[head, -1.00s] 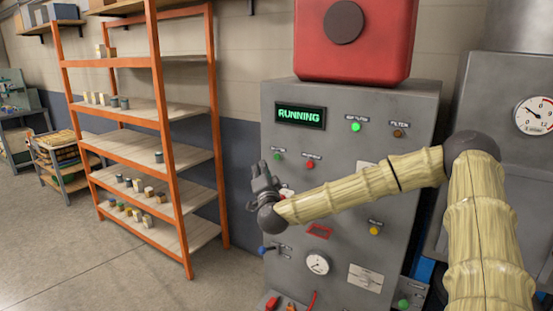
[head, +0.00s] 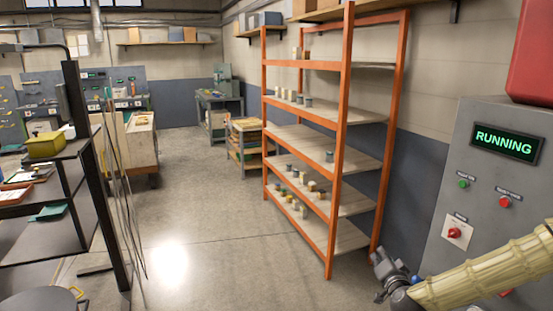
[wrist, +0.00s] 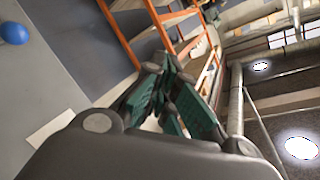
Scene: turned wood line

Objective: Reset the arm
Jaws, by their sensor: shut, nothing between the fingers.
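My gripper (head: 382,262) is at the lower right of the head view, at the end of my pale ribbed arm. It is in front of the grey control cabinet (head: 478,235), between it and the orange shelf rack. In the wrist view my gripper (wrist: 165,68) has its green-padded fingers together with nothing held. The cabinet's display (head: 505,143) reads RUNNING in green. Most of my arm is out of frame to the right.
An orange rack (head: 335,190) with several small blocks and cylinders stands left of the cabinet. A dark shelf unit (head: 72,170) stands at the left, with a yellow bin (head: 45,146). The concrete floor (head: 205,235) between them is clear. A blue knob (wrist: 14,33) shows in the wrist view.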

